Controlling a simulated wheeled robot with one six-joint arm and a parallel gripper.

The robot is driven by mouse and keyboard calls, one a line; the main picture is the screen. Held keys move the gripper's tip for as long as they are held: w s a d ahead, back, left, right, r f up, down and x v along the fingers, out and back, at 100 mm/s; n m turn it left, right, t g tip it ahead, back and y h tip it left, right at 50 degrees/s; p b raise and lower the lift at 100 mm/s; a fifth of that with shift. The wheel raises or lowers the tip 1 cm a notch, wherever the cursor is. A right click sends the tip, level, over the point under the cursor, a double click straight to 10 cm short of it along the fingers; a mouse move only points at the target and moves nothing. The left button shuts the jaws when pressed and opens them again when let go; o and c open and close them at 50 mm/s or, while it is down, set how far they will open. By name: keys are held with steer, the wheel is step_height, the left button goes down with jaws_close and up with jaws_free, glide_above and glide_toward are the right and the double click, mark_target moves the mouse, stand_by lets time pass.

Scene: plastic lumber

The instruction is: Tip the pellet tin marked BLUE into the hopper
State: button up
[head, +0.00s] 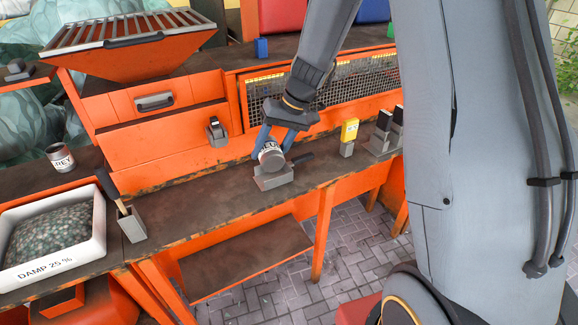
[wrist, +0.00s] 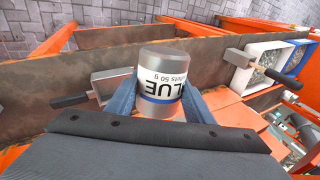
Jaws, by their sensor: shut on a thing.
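My gripper (head: 269,142) is shut on the BLUE pellet tin (head: 270,157), one blue finger on each side. In the wrist view the silver tin (wrist: 162,85) shows its white label reading BLUE between the fingers. The orange hopper (head: 130,62), with a barred grate on top, stands at the upper left, well apart from the tin.
A tin ending in "REY" (head: 60,158) stands at the left. A white tray of pellets marked DAMP 25 % (head: 98,235) is at the lower left, beside a grey holder with a handled tool (head: 131,225). Yellow-topped (head: 349,132) and black-topped blocks stand right on the bench.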

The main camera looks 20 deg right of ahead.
steer(key=a+r+n, duration=0.1)
steer(key=a+r, duration=1.3)
steer(key=r, duration=0.3)
steer(key=a+r+n, duration=0.1)
steer(key=a+r, duration=1.4)
steer(key=r, duration=0.3)
steer(key=shift+w+r+g, duration=0.25)
steer(key=shift+w+g, duration=0.15)
